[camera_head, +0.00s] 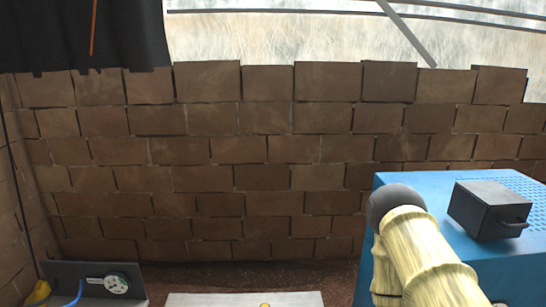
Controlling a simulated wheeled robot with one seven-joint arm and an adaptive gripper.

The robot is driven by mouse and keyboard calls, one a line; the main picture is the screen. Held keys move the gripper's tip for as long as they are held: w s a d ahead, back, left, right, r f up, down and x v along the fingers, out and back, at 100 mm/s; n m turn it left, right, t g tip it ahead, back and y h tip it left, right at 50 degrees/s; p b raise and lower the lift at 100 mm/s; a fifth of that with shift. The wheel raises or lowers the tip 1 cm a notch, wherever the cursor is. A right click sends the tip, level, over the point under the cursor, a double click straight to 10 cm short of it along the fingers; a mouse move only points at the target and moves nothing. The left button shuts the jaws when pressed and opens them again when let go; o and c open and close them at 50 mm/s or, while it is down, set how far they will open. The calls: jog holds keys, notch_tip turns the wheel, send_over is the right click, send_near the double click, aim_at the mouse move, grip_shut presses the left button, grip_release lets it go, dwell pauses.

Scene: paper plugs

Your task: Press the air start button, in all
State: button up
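No air start button can be made out with certainty in the head view. At the bottom edge, a pale flat panel (215,299) shows only its top strip, with a small yellow-brass knob (265,305) cut off by the frame. I cannot tell what that knob is. A pale, bamboo-patterned jointed limb with a dark rounded cap, apparently my arm, rises at the lower right. My gripper is not in view.
A blue machine (500,264) with a vented top stands at the right, partly behind the arm. A black box with a handle (487,208) sits on it. A brown block wall (220,150) closes off the back. Dark ground (210,275) shows between panel and wall.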

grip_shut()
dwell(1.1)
